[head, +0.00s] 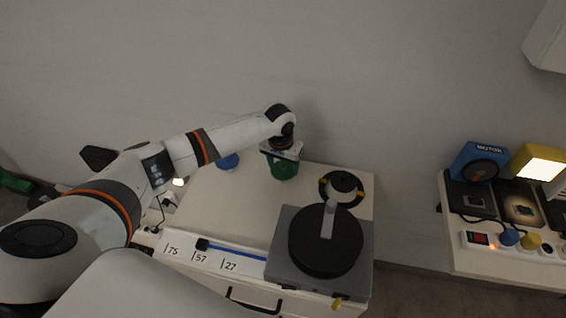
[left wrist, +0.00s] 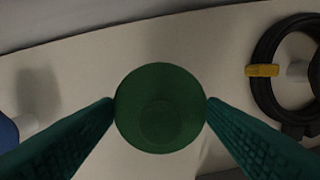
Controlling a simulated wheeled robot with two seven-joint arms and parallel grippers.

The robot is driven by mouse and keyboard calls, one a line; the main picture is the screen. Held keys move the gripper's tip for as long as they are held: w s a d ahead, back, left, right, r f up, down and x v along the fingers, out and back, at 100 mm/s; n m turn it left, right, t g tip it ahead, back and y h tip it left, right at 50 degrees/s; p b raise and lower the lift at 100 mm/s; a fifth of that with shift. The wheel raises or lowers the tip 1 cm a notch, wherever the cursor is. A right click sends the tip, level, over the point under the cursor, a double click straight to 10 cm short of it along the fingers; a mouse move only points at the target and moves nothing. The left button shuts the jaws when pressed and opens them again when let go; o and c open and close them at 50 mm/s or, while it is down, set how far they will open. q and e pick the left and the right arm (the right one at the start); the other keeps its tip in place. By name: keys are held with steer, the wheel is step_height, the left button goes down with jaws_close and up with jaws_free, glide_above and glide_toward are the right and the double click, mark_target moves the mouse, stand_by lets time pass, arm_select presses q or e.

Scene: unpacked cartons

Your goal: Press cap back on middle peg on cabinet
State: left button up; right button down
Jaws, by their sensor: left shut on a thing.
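My left gripper (head: 284,168) reaches over the white cabinet top (head: 240,190) near its back edge. In the left wrist view its two dark green fingers (left wrist: 161,103) are shut on a round green cap (left wrist: 160,115), one on each side. The green cap also shows in the head view (head: 284,172), below the wrist. Any peg beneath the cap is hidden, so I cannot tell whether they touch. A blue cap (head: 228,162) is to the left on the cabinet; its edge shows in the left wrist view (left wrist: 5,134). My right gripper is not in view.
A black coil with a yellow tie (left wrist: 262,71) hangs round a pale peg, right of the green cap. A grey machine with a black disc (head: 325,243) fills the cabinet's front right. A numbered strip (head: 205,258) lies along the front left. A side table (head: 520,275) stands right.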

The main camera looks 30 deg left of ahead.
arm_select(q)
steer(key=shift+f, duration=0.2)
steer(key=o, duration=1.3)
steer(key=shift+r, duration=0.1)
steer(key=shift+r+p, duration=3.5)
steer(key=shift+p, duration=0.6)
jaws_close()
